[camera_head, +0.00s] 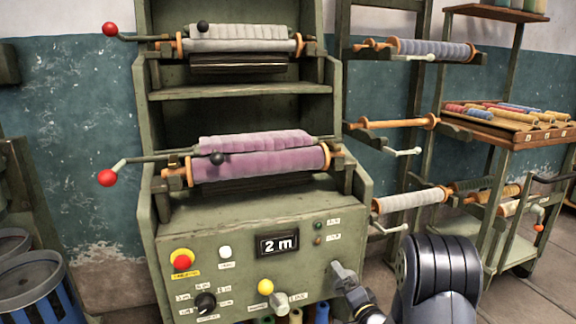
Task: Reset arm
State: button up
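My arm comes in at the bottom right, its large dark joint in front of the right side of a green machine (160,250). The grey end piece that looks like my gripper (345,278) is in front of the lower right of the machine's control panel. It is small and partly cut off by my own wrist, so I cannot tell whether its fingers are open or shut. I see nothing held in it. I cannot tell whether it touches the panel.
A purple roll (260,163) and a grey roll (240,46) sit above. Racks stand right; a blue basket (40,290) stands left.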

jog(key=n+b, duration=0.1)
jog(key=n, duration=1)
jog(key=shift+n, duration=1.5)
